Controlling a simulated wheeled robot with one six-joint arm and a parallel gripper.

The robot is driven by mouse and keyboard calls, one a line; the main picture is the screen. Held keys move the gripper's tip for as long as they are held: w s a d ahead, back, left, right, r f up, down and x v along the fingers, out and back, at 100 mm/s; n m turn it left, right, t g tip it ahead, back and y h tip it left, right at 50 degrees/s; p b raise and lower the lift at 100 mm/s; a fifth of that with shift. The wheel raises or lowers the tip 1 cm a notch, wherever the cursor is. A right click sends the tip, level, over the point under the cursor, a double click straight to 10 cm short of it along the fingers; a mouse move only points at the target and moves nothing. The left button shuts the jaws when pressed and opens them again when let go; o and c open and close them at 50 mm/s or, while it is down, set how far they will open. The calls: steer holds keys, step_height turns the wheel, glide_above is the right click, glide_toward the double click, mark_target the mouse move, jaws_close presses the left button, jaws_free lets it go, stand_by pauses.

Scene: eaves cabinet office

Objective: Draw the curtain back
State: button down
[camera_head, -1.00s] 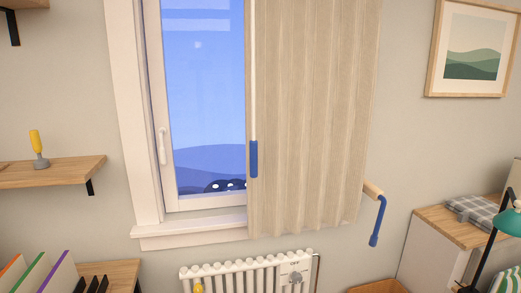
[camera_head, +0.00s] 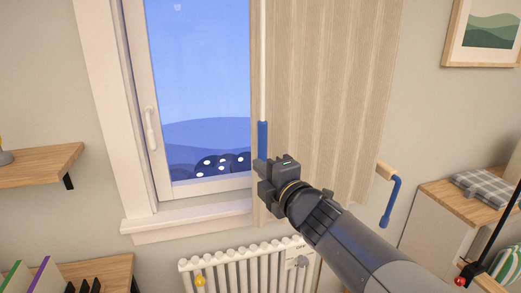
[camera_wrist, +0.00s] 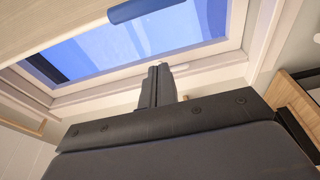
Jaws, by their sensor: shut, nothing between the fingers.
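The beige curtain (camera_head: 325,95) hangs over the right part of the window (camera_head: 205,75); the left part of the glass is bare. A white draw rod with a blue handle (camera_head: 262,140) hangs along the curtain's left edge. My gripper (camera_head: 264,176) is shut and empty, at the lower end of the blue handle in the head view, hiding part of the curtain's lower edge. I cannot tell whether they touch. In the wrist view, the closed fingers (camera_wrist: 157,72) point toward the window, and the blue handle (camera_wrist: 135,10) shows above, apart from them.
A white radiator (camera_head: 250,265) stands below the sill (camera_head: 190,218). A blue crank with a wooden end (camera_head: 393,195) sticks out right of the curtain. A wooden shelf (camera_head: 40,163) is at left, and a cabinet (camera_head: 440,225) stands at right.

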mark_target(260, 150)
steer(key=w+p, duration=0.1)
steer(key=w, duration=0.2)
steer(key=w+p, duration=0.1)
steer(key=w, duration=0.2)
steer(key=w+p, duration=0.1)
steer(key=w, duration=0.2)
steer(key=shift+w+a, duration=0.1)
steer(key=shift+a, duration=0.25)
steer(key=shift+d, duration=0.1)
